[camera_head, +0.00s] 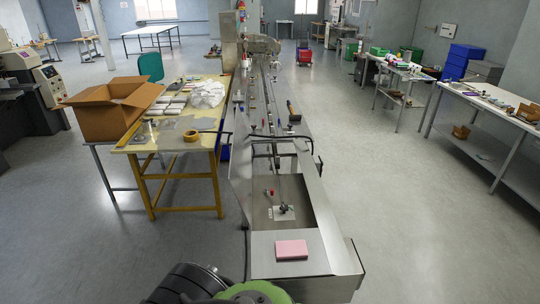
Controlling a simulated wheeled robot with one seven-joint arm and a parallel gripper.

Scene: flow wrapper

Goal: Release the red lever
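A small red part (270,191), which looks like the red lever, sits inside the open front bay of the long steel flow wrapper (323,211). It is too small to tell its exact position or whether it is latched. A small dark fitting on a pale plate (285,210) is just below and right of it. Black and green rounded parts of my own arm show at the bottom edge. My gripper's fingers are not in view, so I cannot see whether they hold anything.
A pink block (291,249) lies on the machine's near end plate. A dark bar frame (282,138) crosses the machine. The floor right of the machine is clear.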

